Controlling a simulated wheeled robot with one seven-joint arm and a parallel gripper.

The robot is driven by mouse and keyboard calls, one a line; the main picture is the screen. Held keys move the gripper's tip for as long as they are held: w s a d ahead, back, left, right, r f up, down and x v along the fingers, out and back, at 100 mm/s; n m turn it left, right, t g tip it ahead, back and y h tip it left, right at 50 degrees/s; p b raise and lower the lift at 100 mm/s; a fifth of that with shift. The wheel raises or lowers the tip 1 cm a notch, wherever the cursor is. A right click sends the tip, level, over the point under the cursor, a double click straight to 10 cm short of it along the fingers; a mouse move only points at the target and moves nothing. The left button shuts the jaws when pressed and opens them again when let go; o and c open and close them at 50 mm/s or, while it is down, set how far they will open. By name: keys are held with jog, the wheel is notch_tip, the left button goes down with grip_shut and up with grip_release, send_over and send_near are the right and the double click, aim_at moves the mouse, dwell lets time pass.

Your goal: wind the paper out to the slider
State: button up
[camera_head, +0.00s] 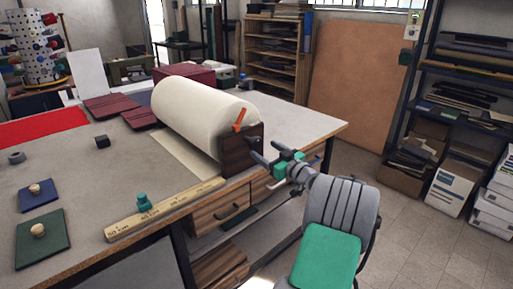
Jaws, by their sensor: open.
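A large cream paper roll (200,112) lies on a dark wooden stand (236,150) on the workbench. An orange lever (240,119) sticks up at the stand's near end. A flat strip of paper (180,158) lies on the bench along the roll's front side. A wooden ruler (178,206) runs along the bench's near edge, with a teal slider (144,202) on it, left of the paper strip. My gripper (262,172) is open beside the stand's near end, just off the bench edge. A small dark part between stand and gripper may be a crank; I cannot tell whether the fingers touch it.
Green (42,240) and blue (40,196) pads with wooden knobs lie on the bench's left. A small black block (102,141) and dark red covers (112,106) lie farther back. Drawers (232,206) sit under the bench edge.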

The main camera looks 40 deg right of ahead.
aim_at(258, 145)
jog(key=w+p, duration=0.1)
jog(key=w, duration=0.5)
jog(key=shift+d, duration=0.1)
jog(key=shift+c, duration=0.5)
grip_shut()
